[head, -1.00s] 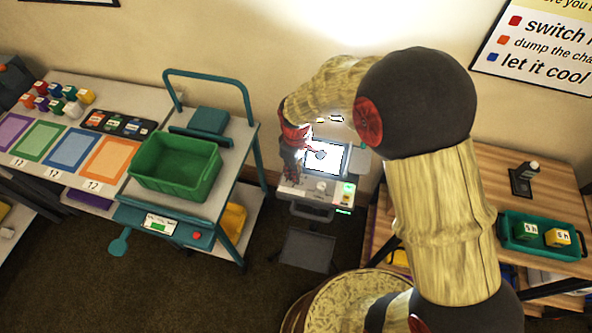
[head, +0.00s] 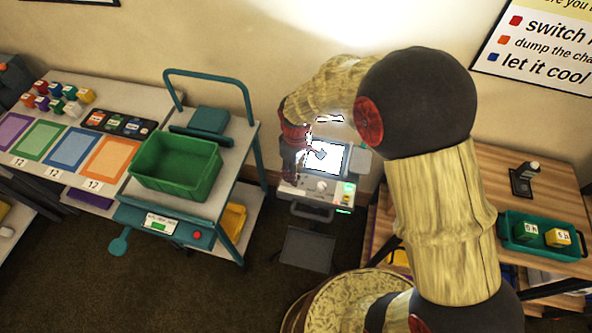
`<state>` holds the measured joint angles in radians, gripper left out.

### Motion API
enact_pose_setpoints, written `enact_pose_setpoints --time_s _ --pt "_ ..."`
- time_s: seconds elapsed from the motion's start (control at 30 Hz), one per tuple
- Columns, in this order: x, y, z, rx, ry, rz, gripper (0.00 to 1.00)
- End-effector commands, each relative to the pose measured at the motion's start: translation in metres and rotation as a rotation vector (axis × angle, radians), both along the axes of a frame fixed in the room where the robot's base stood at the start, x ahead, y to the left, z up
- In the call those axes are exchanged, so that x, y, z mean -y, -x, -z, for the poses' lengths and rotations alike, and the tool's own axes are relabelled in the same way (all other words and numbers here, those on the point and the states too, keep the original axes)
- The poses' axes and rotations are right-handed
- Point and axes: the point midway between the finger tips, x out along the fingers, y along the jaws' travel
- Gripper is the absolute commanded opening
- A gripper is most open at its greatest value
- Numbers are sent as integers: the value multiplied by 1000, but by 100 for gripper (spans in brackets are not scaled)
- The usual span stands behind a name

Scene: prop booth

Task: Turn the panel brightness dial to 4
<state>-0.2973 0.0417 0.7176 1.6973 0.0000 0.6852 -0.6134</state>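The panel (head: 330,193) is a small grey console with a lit white screen (head: 328,157), in the middle of the head view. A pale round knob (head: 322,186), which looks like the dial, sits on its front face below the screen. Its setting is too small to read. A green light and a yellowish button are to the right of the knob. My gripper (head: 290,172) points down at the left side of the panel, left of the knob. Its fingers are dark and small, so I cannot tell whether they are open or touch the panel.
A teal cart with a green bin (head: 175,167) stands left of the panel. A wooden table (head: 490,180) with a teal tray (head: 514,244) of blocks is on the right. A grey pedal-like plate (head: 307,250) lies below the panel. Dark floor shows between cart and panel.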

Motion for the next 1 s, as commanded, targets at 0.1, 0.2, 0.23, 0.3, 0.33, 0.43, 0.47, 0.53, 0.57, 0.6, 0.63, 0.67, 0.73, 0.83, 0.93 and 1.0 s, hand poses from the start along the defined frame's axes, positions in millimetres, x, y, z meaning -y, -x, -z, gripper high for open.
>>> enact_pose_setpoints --time_s 0.1,0.2,0.23,0.3,0.33,0.43,0.47,0.53,0.57,0.6,0.63,0.67,0.73,0.83,0.93,1.0 --pt "0 -1 -7 3 0 0 39" --pt "0 -2 -19 5 -1 0 39" --pt "-1 -2 -24 5 -1 0 39" --pt "0 -1 -34 5 -1 0 39" --pt "0 -2 -39 5 -1 0 39" --pt "-1 -1 -53 3 -1 0 39" --pt "0 -1 -57 3 0 0 39" --pt "-1 -1 -65 3 0 0 39" --pt "-1 -1 -68 3 0 0 39" --pt "0 -1 -71 1 0 0 39" --pt "0 0 -73 1 0 0 39" --pt "0 0 -75 0 0 0 39" --pt "0 0 -78 0 0 0 39" --pt "0 0 -79 0 0 0 39" --pt "0 0 -79 0 0 0 39" --pt "0 0 -79 0 0 0 39"
